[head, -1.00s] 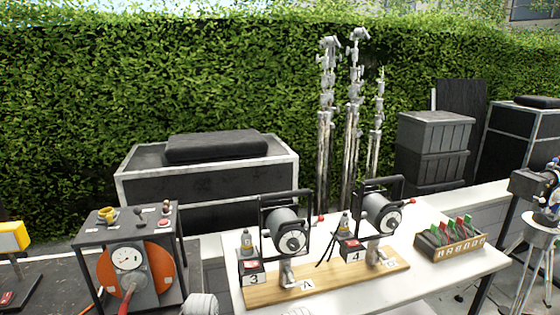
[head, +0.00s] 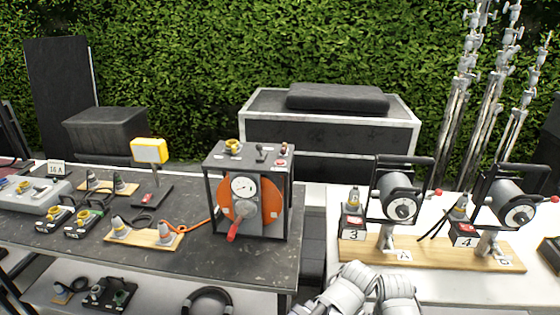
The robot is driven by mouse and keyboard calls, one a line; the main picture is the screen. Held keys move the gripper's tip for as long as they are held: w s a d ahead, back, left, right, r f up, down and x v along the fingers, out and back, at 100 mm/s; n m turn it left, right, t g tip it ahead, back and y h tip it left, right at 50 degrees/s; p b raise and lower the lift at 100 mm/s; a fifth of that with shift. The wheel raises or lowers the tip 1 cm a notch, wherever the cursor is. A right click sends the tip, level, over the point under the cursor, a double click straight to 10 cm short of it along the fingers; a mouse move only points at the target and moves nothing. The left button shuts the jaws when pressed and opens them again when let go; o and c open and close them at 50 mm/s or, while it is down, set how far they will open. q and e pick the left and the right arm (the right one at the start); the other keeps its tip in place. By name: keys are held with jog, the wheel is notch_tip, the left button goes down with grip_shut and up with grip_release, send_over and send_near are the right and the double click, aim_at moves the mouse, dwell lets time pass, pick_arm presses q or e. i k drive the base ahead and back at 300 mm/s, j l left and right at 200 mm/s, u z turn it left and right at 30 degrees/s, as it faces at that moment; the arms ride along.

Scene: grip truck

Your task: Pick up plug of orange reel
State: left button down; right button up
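The orange reel (head: 270,208) sits in a black frame on the dark table, left of centre. It has a white gauge-like dial and a red handle at its front. An orange cable (head: 200,226) runs from it to the left, to a small wooden board (head: 146,241). Two grey plugs lie on this board, a left one (head: 119,228) and a right one (head: 166,235). The orange cable ends near the right one; the exact join is too small to tell. White links of my arms show at the bottom, right of centre. Neither of my grippers shows.
A yellow lamp (head: 149,150) stands behind the board. More connectors and a grey box (head: 35,196) lie to the left. The dark table's front strip is mostly clear.

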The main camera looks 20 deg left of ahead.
aim_at(162, 226)
jog(key=u, duration=1.8)
